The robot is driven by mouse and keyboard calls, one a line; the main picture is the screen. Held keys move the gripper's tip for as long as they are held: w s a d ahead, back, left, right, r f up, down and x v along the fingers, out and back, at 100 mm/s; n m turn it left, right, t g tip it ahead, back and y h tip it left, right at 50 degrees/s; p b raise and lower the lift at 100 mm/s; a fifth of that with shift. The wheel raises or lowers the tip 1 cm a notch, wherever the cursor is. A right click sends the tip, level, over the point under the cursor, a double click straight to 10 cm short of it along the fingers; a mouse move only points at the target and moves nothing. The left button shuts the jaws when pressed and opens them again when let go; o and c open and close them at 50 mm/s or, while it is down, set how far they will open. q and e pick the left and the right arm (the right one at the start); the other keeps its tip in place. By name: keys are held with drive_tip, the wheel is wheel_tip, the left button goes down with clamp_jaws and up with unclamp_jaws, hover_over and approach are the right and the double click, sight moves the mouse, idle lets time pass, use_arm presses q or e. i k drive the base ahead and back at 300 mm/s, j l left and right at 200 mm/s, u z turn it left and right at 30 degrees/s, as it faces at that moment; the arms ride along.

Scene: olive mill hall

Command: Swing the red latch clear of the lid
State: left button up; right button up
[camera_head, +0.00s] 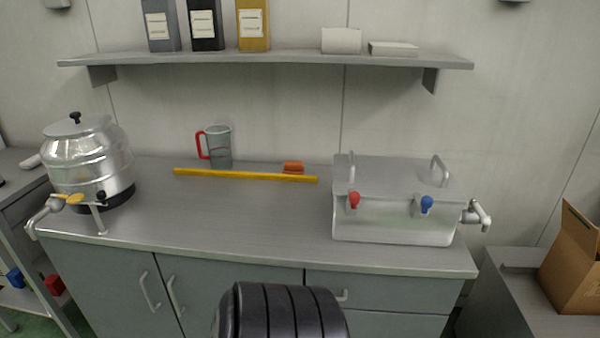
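A pale metal tank (390,225) stands on the right part of the counter, with a flat grey lid (396,172) on top. The lid has an upright handle near each end. The red latch (354,200) is at the left of the tank's front, just below the lid's front edge. A blue latch (427,204) is at the right of the same front. Whether the red latch overlaps the lid edge is too small to tell. Neither of my grippers is in view.
A tap (478,214) sticks out from the tank's right side. A yellow bar (245,175), an orange block (293,167) and a measuring jug (219,147) are further left. A steel drum (88,160) stands at the far left. The counter (230,215) before the bar is clear.

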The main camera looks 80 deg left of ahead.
sight(354, 197)
drive_tip(key=u, duration=2.2)
